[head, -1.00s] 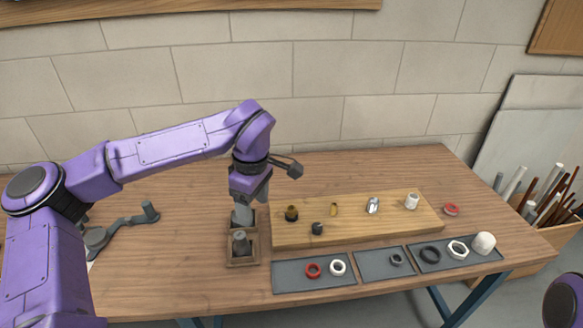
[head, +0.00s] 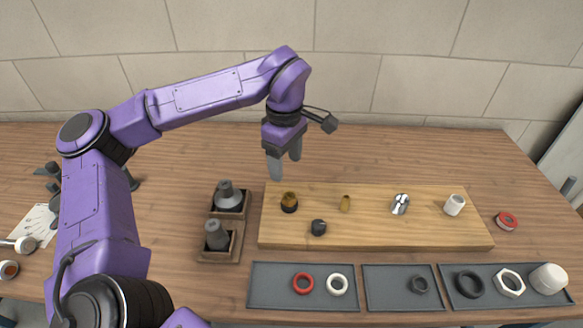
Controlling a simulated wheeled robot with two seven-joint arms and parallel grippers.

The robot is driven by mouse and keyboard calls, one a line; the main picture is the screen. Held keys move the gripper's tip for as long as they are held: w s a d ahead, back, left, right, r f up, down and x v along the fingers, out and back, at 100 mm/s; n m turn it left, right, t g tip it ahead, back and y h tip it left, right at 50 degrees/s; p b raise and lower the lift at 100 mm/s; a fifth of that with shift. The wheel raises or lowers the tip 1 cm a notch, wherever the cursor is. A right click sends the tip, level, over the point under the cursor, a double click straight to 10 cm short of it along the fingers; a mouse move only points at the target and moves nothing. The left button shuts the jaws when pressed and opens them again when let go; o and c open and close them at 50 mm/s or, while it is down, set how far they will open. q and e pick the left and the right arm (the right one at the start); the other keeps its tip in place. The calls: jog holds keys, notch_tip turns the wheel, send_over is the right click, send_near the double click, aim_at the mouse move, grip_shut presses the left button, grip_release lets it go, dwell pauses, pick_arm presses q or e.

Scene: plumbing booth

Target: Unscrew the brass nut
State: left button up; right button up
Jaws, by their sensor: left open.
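A brass fitting with a dark base (head: 289,202) stands near the left end of the wooden board (head: 380,236). A smaller brass piece (head: 345,204) stands to its right on the same board. I cannot tell for certain which one is the brass nut. My left gripper (head: 285,166) is open and empty, pointing down above the board's back left edge. It is a little behind and above the dark-based brass fitting, apart from it. My right gripper is out of view.
The board also bears a black fitting (head: 318,228), a chrome piece (head: 400,204) and a white one (head: 454,205). Grey tapered parts (head: 228,195) sit in wooden holders (head: 234,257) to the left. Trays (head: 303,273) with rings lie in front. A red ring (head: 507,221) lies right.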

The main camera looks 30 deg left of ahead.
aim_at(287, 197)
pick_arm(q)
notch_tip(287, 197, down, 10)
jog(key=shift+f+p, duration=0.1)
jog(key=shift+p, duration=0.2)
jog(key=c, duration=1.1)
jog(key=n, duration=0.3)
jog(key=shift+c, duration=0.2)
jog(key=n, duration=0.2)
jog(key=shift+s+n, duration=0.15)
jog(key=shift+n, duration=0.25)
jog(key=n, duration=0.3)
jog(key=shift+s+d, duration=0.15)
jog(key=n, duration=0.2)
jog(key=n+b, duration=0.1)
jog(key=n, duration=0.2)
jog(key=shift+d+r, duration=0.1)
jog(key=shift+r, duration=0.1)
jog(key=o, duration=1.7)
jog(key=shift+o, duration=0.2)
